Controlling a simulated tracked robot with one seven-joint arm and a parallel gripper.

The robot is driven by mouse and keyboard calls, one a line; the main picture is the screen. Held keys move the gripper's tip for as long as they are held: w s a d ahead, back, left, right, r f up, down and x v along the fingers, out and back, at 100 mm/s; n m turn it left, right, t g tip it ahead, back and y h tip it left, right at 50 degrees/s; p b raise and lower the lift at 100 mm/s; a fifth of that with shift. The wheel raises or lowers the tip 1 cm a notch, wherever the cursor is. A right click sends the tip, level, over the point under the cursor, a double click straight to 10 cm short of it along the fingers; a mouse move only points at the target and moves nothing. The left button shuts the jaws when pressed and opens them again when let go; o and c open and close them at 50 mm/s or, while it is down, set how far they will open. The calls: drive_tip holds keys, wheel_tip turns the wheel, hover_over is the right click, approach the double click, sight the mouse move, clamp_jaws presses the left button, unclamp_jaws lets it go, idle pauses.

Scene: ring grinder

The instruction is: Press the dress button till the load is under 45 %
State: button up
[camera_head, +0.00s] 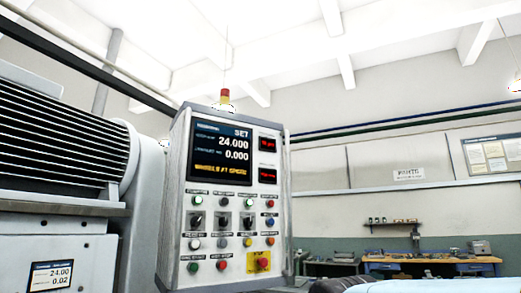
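The grey control cabinet (283,210) stands upright at the centre. Its screen (220,152) reads SET, 24.000 and 0.000, with a yellow line that seems to say the wheels are at speed. Two small red readouts (267,144) sit right of the screen; their figures are too small to read. Below are lamps, knobs and buttons, including white (194,244), yellow (247,242), blue (270,222), green (193,267) and red (221,265) ones. The labels are too small to tell which is the dress button. My gripper is not in view.
A red emergency stop (262,263) on a yellow plate sits at the panel's lower right. A workbench (430,262) stands far right.

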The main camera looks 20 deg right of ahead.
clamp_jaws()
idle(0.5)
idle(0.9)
